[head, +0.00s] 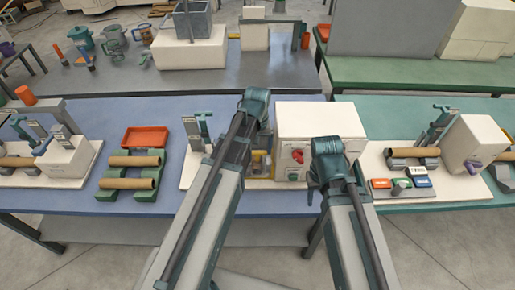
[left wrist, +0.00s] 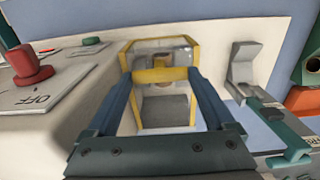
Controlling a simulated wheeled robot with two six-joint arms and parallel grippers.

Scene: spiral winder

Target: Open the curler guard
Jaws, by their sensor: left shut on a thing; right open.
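The curler guard, a clear box with a yellow frame, stands against the side of a cream machine housing (head: 315,118). In the head view a bit of the yellow guard (head: 259,160) shows beside my left arm. In the left wrist view my left gripper (left wrist: 165,78) is shut on the guard's yellow crossbar, a finger at either end. Clear panels of the guard (left wrist: 180,48) show above the bar, with grey parts behind. My left fingers are hidden in the head view. My right gripper (head: 318,185) is open, in front of the housing, with its fingertips mostly hidden.
A red knob (left wrist: 32,68) marked OFF and a green button (left wrist: 91,42) sit on the housing. A grey bracket (left wrist: 242,68) stands beside the guard. Brown tubes lie on a green rack (head: 112,195) left of my left arm, near a red tray (head: 145,137).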

